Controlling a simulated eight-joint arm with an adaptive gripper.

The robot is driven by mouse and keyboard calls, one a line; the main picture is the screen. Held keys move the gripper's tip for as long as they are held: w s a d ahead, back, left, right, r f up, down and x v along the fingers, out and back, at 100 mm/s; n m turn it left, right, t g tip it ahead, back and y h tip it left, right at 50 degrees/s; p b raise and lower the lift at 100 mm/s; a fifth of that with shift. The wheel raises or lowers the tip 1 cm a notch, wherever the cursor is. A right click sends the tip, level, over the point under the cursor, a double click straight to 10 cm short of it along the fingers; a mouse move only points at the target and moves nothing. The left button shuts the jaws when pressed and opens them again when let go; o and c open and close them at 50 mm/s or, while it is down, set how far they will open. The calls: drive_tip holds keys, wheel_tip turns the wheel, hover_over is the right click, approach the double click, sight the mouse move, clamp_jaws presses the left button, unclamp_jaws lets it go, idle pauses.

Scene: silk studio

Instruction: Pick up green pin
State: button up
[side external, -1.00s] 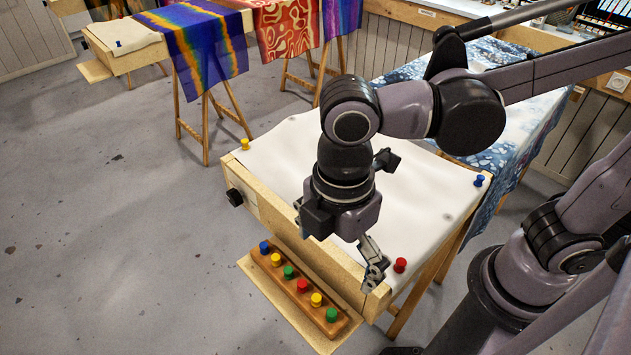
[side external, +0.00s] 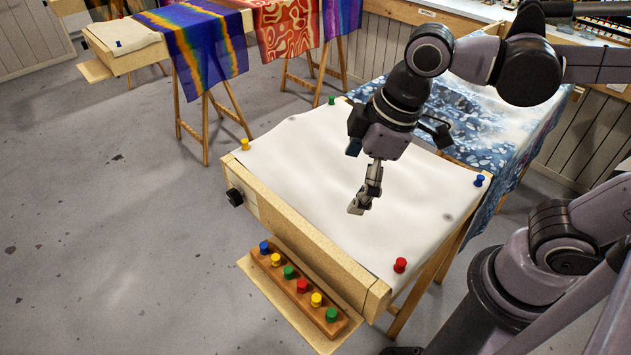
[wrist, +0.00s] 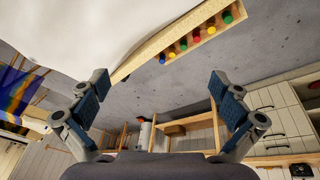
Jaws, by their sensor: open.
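A green pin (side external: 331,100) stands at the far corner of the white cloth on the frame. Two more green pins sit in the wooden rack: one near its middle (side external: 289,272) and one at its right end (side external: 332,315). My gripper (side external: 358,206) hangs over the middle of the cloth, apart from all the pins. The wrist view (wrist: 158,80) shows its fingers spread wide with nothing between them. A green pin (wrist: 228,17) shows there at the upper end of the rack.
The rack (side external: 318,321) also holds blue, yellow and red pins and lies on a ledge below the frame's front edge. A yellow pin (side external: 245,144), a blue pin (side external: 480,180) and a red pin (side external: 400,265) stand at the frame's other corners. The cloth (side external: 300,165) is otherwise clear.

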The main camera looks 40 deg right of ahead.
drive_tip(key=w+d+f+m+t, duration=0.1)
drive_tip(key=d+m, duration=0.3)
drive_tip(key=d, duration=0.2)
drive_tip(key=w+d+f+m+t+h, duration=0.1)
drive_tip(key=d+f+m+t, duration=0.1)
drive_tip(key=d+m, duration=0.2)
drive_tip(key=shift+d+m+t, duration=0.3)
drive_tip(key=shift+d, duration=1)
drive_tip(key=c, duration=0.5)
drive_tip(key=shift+d+m, duration=0.1)
drive_tip(key=shift+m, duration=0.2)
drive_tip(key=c, duration=1.1)
drive_tip(key=shift+c, duration=0.2)
